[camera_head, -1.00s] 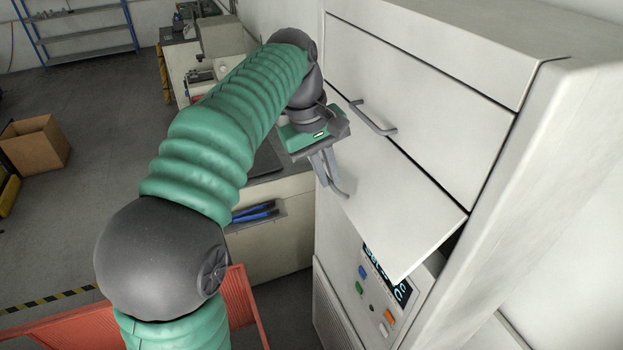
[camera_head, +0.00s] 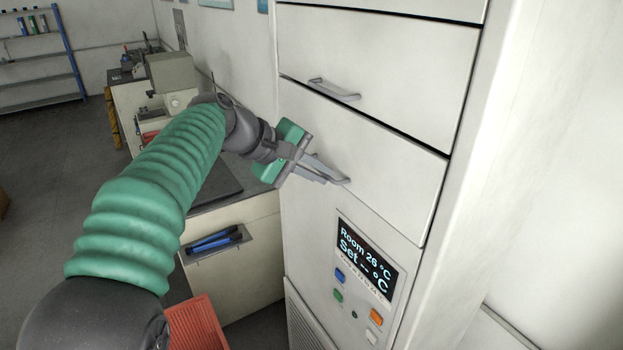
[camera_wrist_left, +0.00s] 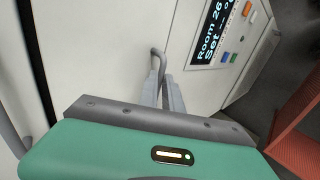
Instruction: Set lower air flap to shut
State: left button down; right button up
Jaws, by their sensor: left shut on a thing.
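The lower air flap (camera_head: 375,165) is a pale panel on the front of a tall white cabinet. It looks flush or nearly flush with the front; any small gap is hard to tell. My left gripper (camera_head: 328,177) is shut on the flap's grey bar handle (camera_head: 345,180). In the left wrist view, the fingers (camera_wrist_left: 161,72) close on the handle (camera_wrist_left: 155,52), with the flap (camera_wrist_left: 95,50) behind. My right gripper is in neither view.
An upper flap (camera_head: 370,75) with its own handle (camera_head: 333,89) sits above, flush. A display (camera_head: 367,257) and coloured buttons are below. A bench with a blue-handled tool (camera_head: 215,240) stands at left. A red panel (camera_head: 195,325) is low in front.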

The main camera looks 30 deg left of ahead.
pick_arm(q)
jog(key=shift+w+d+f, duration=0.25)
jog(key=shift+d+f, duration=0.05)
jog(key=shift+f, duration=0.35)
jog(key=c, duration=1.7)
grip_release()
jog(key=shift+o, duration=0.9)
jog(key=shift+r, duration=0.25)
jog(key=v, duration=1.6)
jog(key=shift+a+r, duration=0.25)
jog(key=shift+a, duration=0.1)
